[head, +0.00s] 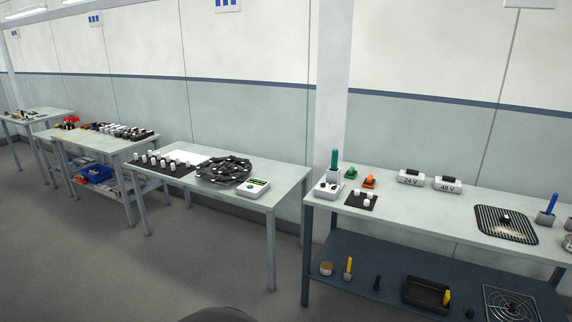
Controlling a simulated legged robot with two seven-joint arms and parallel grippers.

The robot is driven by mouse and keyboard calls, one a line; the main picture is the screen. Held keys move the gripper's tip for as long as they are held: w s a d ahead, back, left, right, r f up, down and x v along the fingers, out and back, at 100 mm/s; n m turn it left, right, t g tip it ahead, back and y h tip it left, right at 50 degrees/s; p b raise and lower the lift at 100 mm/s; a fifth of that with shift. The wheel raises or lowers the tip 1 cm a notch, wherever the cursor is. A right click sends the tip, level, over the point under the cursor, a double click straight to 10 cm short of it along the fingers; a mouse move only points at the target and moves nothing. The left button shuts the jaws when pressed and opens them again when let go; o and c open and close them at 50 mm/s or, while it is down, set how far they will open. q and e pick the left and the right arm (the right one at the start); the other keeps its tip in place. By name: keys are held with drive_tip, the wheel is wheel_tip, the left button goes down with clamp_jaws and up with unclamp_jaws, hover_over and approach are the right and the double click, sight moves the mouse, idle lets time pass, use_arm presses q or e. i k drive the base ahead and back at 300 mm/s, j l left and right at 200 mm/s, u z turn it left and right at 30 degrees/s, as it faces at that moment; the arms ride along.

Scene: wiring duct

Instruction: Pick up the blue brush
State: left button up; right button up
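A blue upright handle (551,203), which looks like the blue brush, stands in a small grey block or holder (545,219) near the right end of the nearest table. Its lower end is hidden in or behind the grey block, so I cannot see bristles. Neither of my grippers is in view.
Grey floor (200,250) lies open in front.

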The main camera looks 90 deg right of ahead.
sight(553, 198)
drive_tip(key=z, duration=4.45)
drive_tip(key=i, duration=0.1)
